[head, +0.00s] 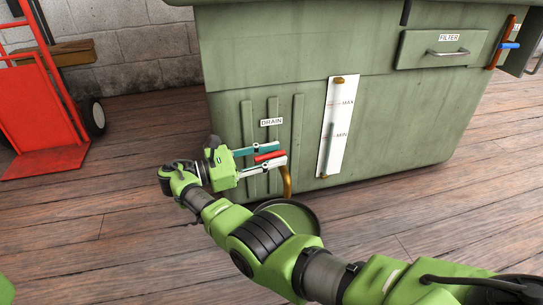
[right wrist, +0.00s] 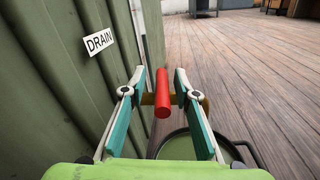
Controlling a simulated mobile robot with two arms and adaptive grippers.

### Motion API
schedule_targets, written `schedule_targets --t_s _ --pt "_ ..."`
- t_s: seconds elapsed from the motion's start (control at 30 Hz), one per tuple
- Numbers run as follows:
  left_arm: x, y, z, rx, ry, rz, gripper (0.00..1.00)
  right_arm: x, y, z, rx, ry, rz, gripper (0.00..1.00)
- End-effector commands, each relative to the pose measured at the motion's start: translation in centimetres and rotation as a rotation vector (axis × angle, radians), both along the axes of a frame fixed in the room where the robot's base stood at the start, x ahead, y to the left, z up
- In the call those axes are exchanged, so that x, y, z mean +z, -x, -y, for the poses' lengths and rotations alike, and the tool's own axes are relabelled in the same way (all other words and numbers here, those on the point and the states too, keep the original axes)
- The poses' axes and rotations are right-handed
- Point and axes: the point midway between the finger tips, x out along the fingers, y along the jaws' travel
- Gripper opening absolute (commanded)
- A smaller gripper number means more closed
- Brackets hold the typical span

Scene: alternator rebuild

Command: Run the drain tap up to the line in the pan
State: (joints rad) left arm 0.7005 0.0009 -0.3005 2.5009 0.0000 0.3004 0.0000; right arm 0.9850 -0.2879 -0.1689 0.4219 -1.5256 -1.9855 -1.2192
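The drain tap has a red lever handle (head: 270,156) and a brass spout (head: 287,182) on the green cabinet, below a DRAIN label (head: 271,122). My right gripper (head: 281,153) is at the handle. In the right wrist view its open fingers (right wrist: 160,76) stand on either side of the red handle (right wrist: 162,95), with a gap on each side. A round dark pan (head: 309,213) sits on the floor under the spout, partly hidden by my right arm. My left gripper is out of view.
A white gauge (head: 340,108) marked MAX and MIN is on the cabinet (head: 400,120) right of the tap. A FILTER drawer (head: 435,50) and a blue-handled valve (head: 510,46) are farther right. A red hand truck (head: 45,110) stands left. Open wooden floor lies in front.

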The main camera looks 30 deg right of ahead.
Motion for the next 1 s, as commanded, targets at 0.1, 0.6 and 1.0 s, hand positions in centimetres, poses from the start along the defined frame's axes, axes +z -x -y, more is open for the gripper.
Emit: schedule_targets --t_s 0.1,0.6,1.0 --pt "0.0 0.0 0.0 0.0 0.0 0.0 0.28 -0.1 0.1 -0.1 -0.001 0.0 -0.003 0.28" --pt "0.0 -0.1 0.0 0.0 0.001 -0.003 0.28 2.9 0.1 -0.1 -0.001 0.0 0.002 0.28" --pt "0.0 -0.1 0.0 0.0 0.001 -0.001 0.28 9.3 0.0 0.0 -0.002 0.0 -0.001 0.28"
